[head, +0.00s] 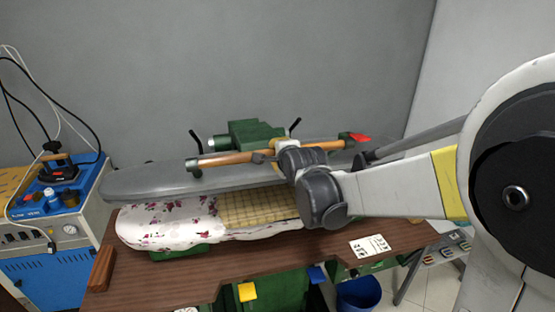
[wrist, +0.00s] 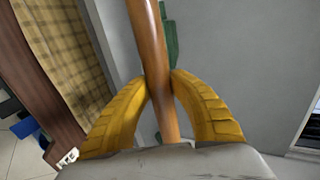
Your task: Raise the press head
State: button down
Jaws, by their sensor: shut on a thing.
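The press head (head: 140,182) is a long grey plate. It sits a little above the padded press bed (head: 150,222), which has a floral cover and a yellow checked cloth (head: 250,208) on it. A wooden handle bar (head: 232,158) runs along the head's front. It also shows in the wrist view (wrist: 150,50), where the yellow fingers of my gripper (wrist: 160,82) are closed around it. A green mechanism (head: 255,133) stands behind the head.
The brown wooden table (head: 210,268) carries the press. A blue and white machine with an iron (head: 60,172) stands at the left. A white label card (head: 370,246) lies at the table's right. A blue bin (head: 358,294) is below. Grey walls are behind and right.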

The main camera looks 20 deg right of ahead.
jog(key=w+r+g+p, duration=0.5)
jog(key=w+r+p, duration=1.5)
jog(key=r, duration=0.5)
jog(key=shift+w+r, duration=0.2)
jog(key=shift+w, duration=0.7)
jog(key=c, duration=1.2)
grip_release()
jog(key=v, duration=1.2)
jog(key=shift+r, duration=0.1)
